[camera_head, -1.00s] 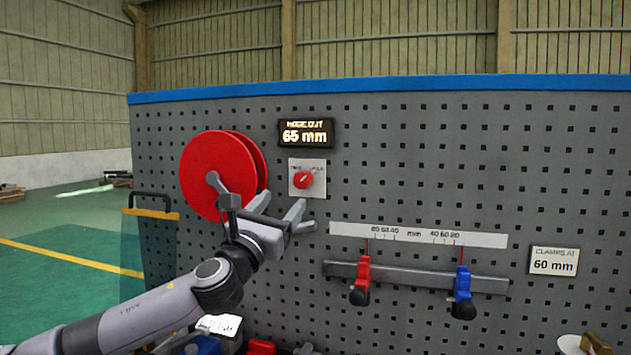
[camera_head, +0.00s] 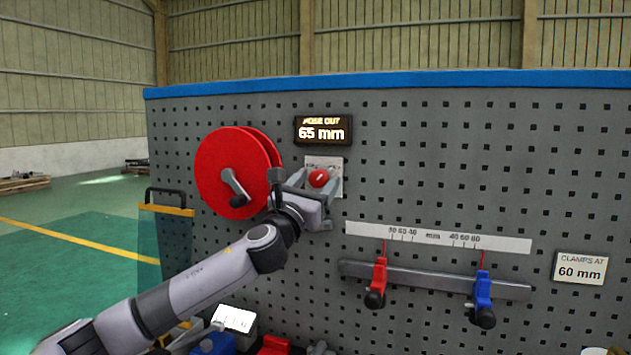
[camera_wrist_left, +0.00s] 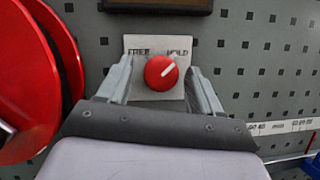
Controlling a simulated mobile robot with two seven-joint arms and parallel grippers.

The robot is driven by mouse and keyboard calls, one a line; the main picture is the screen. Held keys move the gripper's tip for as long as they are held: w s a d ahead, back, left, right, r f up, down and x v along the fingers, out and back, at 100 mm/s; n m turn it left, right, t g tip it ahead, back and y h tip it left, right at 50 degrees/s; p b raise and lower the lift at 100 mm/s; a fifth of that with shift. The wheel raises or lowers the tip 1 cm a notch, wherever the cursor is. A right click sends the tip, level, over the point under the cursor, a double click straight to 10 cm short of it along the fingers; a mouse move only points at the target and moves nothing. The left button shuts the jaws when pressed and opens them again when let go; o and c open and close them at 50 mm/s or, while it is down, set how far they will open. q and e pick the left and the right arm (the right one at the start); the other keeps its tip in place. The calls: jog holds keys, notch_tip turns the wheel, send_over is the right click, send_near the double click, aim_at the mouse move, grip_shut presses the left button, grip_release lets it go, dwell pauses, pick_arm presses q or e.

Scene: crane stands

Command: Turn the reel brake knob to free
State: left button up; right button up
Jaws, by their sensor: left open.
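The reel brake knob (camera_head: 319,177) is a round red knob with a pale pointer line, on a white plate on the grey pegboard. In the left wrist view the knob (camera_wrist_left: 161,72) sits between the words FREE, at left, and HOLD, at right. Its pale line slants up to the right, toward HOLD. My left gripper (camera_head: 316,181) is open in front of the plate, and its fingers (camera_wrist_left: 160,85) stand on either side of the knob, apart from it in the wrist view. Whether a finger touches the plate cannot be told. My right gripper is not in view.
The red reel (camera_head: 222,165) with its crank is just left of my gripper. A display (camera_head: 323,130) reading 65 mm is above the knob. A rail (camera_head: 430,278) with a red clamp (camera_head: 377,280) and a blue clamp (camera_head: 483,297) is at lower right.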

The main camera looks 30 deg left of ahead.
pick_arm(q)
jog(key=shift+w, duration=0.1)
jog(key=c, duration=1.1)
jog(key=shift+o, duration=0.2)
jog(key=shift+n+y, duration=0.4)
jog(key=shift+n, duration=0.3)
jog(key=n+y, duration=0.1)
jog(key=n, duration=0.2)
jog(key=n+y, duration=0.2)
jog(key=shift+d+n+g, duration=0.2)
jog(key=shift+n+g, duration=0.2)
jog(key=n+g+y, duration=0.1)
jog(key=n, duration=0.2)
jog(key=n+g+y, duration=0.1)
jog(key=n, duration=0.2)
jog(key=shift+d+n+y, duration=0.1)
jog(key=shift+n+y, duration=0.2)
jog(key=shift+y, duration=0.1)
jog(key=n+g, duration=0.1)
jog(key=n, duration=0.1)
jog(key=n+g+y, duration=0.1)
jog(key=n, duration=0.2)
jog(key=shift+w+r+n, duration=0.1)
jog(key=shift+r+n, duration=0.05)
jog(key=shift+n, duration=0.15)
jog(key=shift+d+r+n+g, duration=0.1)
jog(key=shift+n+g, duration=0.9)
jog(key=shift+n, duration=1.2)
